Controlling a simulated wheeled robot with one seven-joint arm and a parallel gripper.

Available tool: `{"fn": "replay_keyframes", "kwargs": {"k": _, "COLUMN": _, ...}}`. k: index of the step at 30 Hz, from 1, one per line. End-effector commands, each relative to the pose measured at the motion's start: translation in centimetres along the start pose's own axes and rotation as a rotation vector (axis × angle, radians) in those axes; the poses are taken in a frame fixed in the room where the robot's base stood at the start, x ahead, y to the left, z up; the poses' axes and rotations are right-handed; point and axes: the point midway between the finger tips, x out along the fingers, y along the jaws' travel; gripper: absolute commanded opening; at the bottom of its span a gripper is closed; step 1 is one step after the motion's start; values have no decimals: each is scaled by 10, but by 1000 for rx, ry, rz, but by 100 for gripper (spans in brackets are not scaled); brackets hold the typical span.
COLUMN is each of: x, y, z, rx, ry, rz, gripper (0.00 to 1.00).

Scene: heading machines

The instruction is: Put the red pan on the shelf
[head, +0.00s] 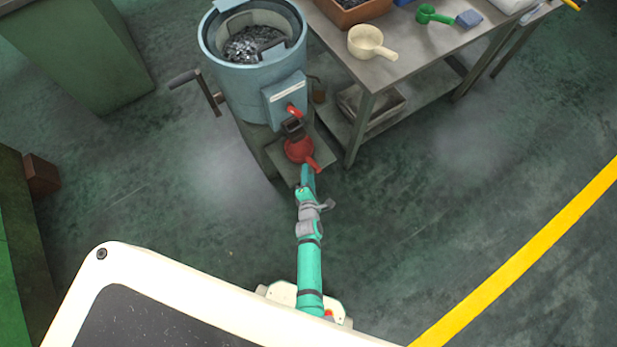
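A lower shelf (424,93) runs under the metal table to the right of the machine.
The metal table (420,48) carries a cream pan (370,42), a green scoop (433,14), a blue block (469,18) and a brown bin (350,12). A shallow tray (372,107) occupies part of the lower shelf. A crank handle (197,90) sticks out left of the machine. Floor to the right is clear.

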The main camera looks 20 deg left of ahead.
Motion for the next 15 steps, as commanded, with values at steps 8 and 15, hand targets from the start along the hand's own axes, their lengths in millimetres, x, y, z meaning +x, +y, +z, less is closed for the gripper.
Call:
{"fn": "replay_keyframes", "kwargs": {"k": 8, "x": -40, "y": -1, "z": 0, "rx": 0, "ry": -1, "rz": -1, "gripper": 38}}
{"fn": "replay_keyframes", "kwargs": {"k": 15, "x": -51, "y": 0, "z": 0, "rx": 1, "ry": 0, "rz": 0, "gripper": 38}}
